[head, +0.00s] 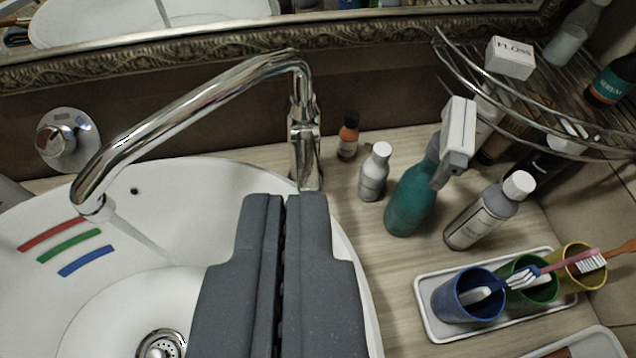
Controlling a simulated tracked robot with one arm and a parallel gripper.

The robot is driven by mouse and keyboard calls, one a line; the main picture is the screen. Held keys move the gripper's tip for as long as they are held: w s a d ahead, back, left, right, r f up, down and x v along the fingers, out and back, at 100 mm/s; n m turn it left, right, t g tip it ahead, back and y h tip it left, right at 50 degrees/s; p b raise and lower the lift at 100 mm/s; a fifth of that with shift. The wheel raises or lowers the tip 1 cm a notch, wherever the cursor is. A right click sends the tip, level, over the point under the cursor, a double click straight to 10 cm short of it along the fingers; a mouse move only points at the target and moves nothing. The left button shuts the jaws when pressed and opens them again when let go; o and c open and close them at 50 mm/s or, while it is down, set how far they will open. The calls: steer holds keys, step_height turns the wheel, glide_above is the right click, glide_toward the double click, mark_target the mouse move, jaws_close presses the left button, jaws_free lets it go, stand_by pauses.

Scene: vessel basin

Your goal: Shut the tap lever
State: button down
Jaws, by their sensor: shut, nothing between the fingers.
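The chrome tap (304,140) stands upright at the back right rim of the white basin (150,190). Its long spout (190,105) reaches left over the basin, and a thin pale stream of water (140,236) runs from its tip. A round chrome control with a knob (62,140) is on the wall at the left; I cannot tell for sure which part is the tap lever. My gripper (284,198) is shut and empty, its fingertips pointing at the foot of the tap. It hides part of the basin's right side.
Right of the tap stand a small amber bottle (348,136), a white-capped bottle (374,172), a teal spray bottle (412,196) and a grey bottle (490,212). A tray (440,325) holds cups with toothbrushes. A wire shelf (520,108) and framed mirror (200,60) border the back.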

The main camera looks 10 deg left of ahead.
steer(key=w+f, duration=0.4)
steer(key=f, duration=0.3)
steer(key=p, duration=1.6)
glide_above(313, 173)
steer(key=s, duration=0.2)
step_height(313, 173, down, 4)
steer(key=shift+f, duration=0.25)
steer(key=f+b, duration=0.1)
steer(key=b, duration=0.1)
steer(key=shift+s+d+f+b, duration=0.1)
steer(key=shift+f+b, duration=0.05)
steer(key=shift+b, duration=0.15)
steer(key=shift+s+f+b, duration=0.1)
steer(key=shift+f+b, duration=0.4)
steer(key=shift+b, duration=0.75)
steer(key=shift+d+f+b, duration=0.1)
steer(key=shift+f+b, duration=0.15)
steer(key=shift+b, duration=0.15)
steer(key=shift+s+f+b, duration=0.3)
steer(key=shift+f+b, duration=0.4)
steer(key=shift+b, duration=0.2)
steer(key=shift+r, duration=0.15)
